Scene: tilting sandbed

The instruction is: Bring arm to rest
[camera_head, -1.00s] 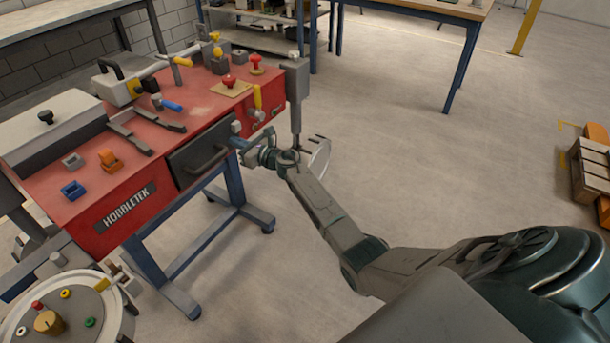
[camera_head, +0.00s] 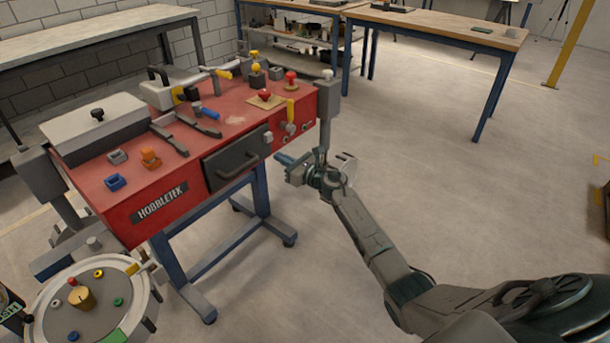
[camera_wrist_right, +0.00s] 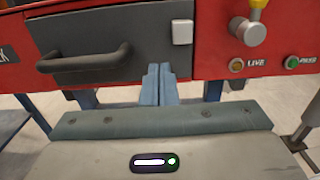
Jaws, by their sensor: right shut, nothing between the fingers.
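My right arm reaches in from the lower right of the head view. Its gripper (camera_head: 284,160) is beside the front right part of the red Hobbletek bench (camera_head: 235,115), close to its dark drawer (camera_head: 237,160). In the right wrist view the two blue-grey fingers (camera_wrist_right: 158,85) are together with nothing between them. They point toward the bench front, just below and right of the drawer handle (camera_wrist_right: 85,62). Whether they touch the bench is unclear. The drawer looks shut. My left gripper does not show.
A round station with coloured knobs (camera_head: 118,292) stands at the lower left. A grey post (camera_head: 327,110) rises at the bench's right end, near my wrist. A wood-topped table (camera_head: 440,27) stands behind. The floor right of the bench is open.

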